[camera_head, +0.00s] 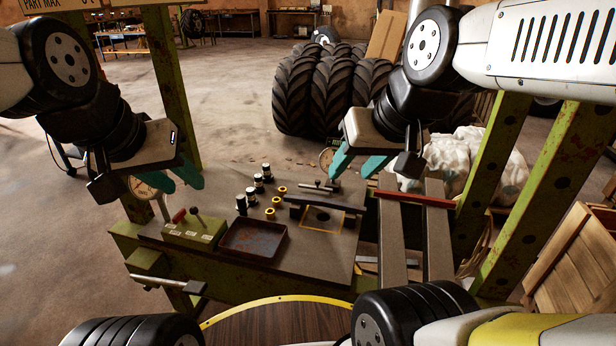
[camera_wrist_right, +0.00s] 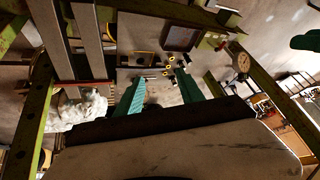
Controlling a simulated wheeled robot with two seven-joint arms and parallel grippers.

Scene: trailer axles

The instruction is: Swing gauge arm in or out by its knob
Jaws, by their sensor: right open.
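A dark bar (camera_head: 325,203), perhaps the gauge arm, lies across the far right of the bench top. A small metal rod with a dark end (camera_head: 318,186) sits just behind it; I cannot tell if this is the knob. A round dial gauge (camera_head: 326,158) stands behind, partly hidden by my right gripper. My right gripper (camera_head: 358,167) is open and empty, above the bench's far right corner; its separate teal fingers also show in the right wrist view (camera_wrist_right: 160,76). My left gripper (camera_head: 177,177) is open and empty, near another dial gauge (camera_head: 145,187) at the bench's left end.
The bench holds a rust-coloured tray (camera_head: 253,238), a green control box (camera_head: 194,231) with levers, and several black-and-white cylinders and yellow rings (camera_head: 276,202). Green posts (camera_head: 175,90) flank it. Grey rails (camera_head: 390,240) run along its right side. Large tyres (camera_head: 330,90) stand behind.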

